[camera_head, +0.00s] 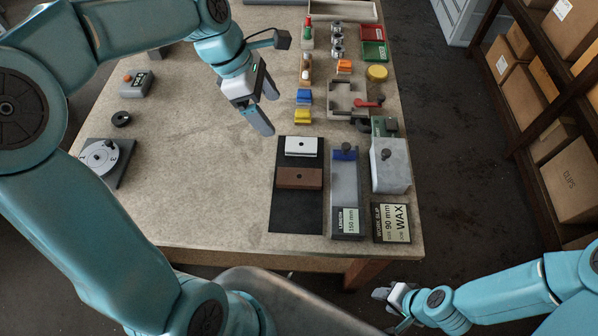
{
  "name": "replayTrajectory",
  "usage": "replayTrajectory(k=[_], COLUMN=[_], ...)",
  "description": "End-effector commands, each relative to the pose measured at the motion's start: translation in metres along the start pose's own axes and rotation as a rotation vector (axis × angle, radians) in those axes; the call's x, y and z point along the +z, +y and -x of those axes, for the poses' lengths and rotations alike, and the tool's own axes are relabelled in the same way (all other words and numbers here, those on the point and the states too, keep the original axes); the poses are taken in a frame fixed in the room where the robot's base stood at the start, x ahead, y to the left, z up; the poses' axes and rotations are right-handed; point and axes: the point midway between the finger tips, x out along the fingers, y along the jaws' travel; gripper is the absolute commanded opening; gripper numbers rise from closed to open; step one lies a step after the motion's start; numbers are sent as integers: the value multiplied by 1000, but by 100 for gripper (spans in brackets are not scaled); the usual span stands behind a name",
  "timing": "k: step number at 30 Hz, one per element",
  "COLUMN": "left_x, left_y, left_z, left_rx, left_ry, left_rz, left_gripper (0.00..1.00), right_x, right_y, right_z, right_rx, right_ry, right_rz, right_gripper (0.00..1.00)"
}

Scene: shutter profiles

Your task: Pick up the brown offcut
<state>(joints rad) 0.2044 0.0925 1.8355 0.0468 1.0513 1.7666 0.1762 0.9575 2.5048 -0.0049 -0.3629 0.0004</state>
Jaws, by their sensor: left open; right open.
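The brown offcut (311,178) is a flat bar with a dark hole near its middle. It lies across a black mat (296,215), just below a white offcut (301,140) on the same mat. My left gripper (267,117) is open and empty over the table, up and left of the brown offcut and apart from it. My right gripper (388,305) is open, low at the right, off the table's front right corner and far from the offcut.
Coloured clips and small parts fill the table's back right. A dial (100,155) sits at left. The table's middle (200,180) is clear.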

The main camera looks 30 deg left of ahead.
Motion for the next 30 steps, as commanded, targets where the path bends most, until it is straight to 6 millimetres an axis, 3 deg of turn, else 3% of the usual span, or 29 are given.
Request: replayTrajectory(k=[18, 23, 30], left_x=[-38, -39, -39], left_y=[-2, -1, -1], left_z=[-92, -104, -157], left_rx=[0, -3, -7], left_ry=[0, 1, 1], left_rz=[0, 0, 0], left_gripper=[86, 86, 86], right_x=[-2, -2, -2], right_y=[34, 35, 35], right_z=[-94, -96, -96], right_rx=[0, 0, 0], right_ry=[0, 0, 0], right_rz=[0, 0, 0], right_gripper=[43, 43, 43])
